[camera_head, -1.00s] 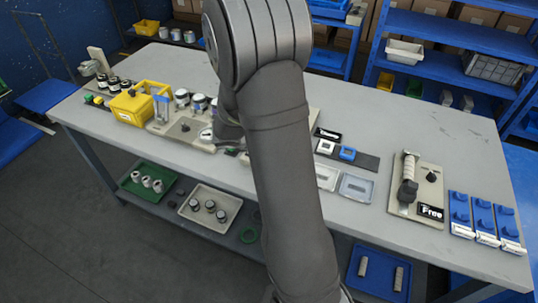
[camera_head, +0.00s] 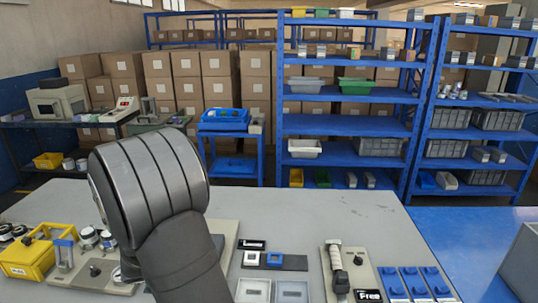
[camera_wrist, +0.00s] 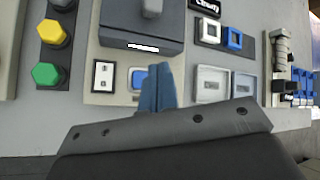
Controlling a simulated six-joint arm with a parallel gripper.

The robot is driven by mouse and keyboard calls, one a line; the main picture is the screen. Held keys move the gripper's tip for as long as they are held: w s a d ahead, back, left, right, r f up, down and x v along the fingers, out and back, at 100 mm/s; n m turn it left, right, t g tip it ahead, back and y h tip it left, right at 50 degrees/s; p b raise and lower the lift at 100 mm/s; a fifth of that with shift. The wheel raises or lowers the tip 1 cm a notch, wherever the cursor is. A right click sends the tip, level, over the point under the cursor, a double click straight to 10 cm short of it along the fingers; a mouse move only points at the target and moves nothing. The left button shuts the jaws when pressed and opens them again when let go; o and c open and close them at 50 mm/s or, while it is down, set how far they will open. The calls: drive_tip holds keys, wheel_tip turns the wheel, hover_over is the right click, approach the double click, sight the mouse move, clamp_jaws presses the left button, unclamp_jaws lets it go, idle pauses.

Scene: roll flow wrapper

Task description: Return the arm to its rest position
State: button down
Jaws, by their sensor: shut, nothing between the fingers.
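My gripper (camera_wrist: 158,88) shows in the wrist view as two blue fingers lying together, with nothing between them. It appears above a beige plate (camera_wrist: 108,97) with a blue square and a small black-dotted panel, beside a grey machine block (camera_wrist: 140,28). I cannot tell the height or whether it touches. In the head view my dark grey arm rises at lower left over the grey table (camera_head: 290,215) and hides the gripper.
Left of the arm stand a yellow bin (camera_head: 25,258) and several jars. To the right are two shallow trays (camera_head: 272,291), a plate with a handled tool (camera_head: 338,268) and blue holders (camera_head: 415,284). The table's back right is clear. Blue shelving (camera_head: 350,127) stands behind.

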drive_tip(key=shift+r, duration=1.8)
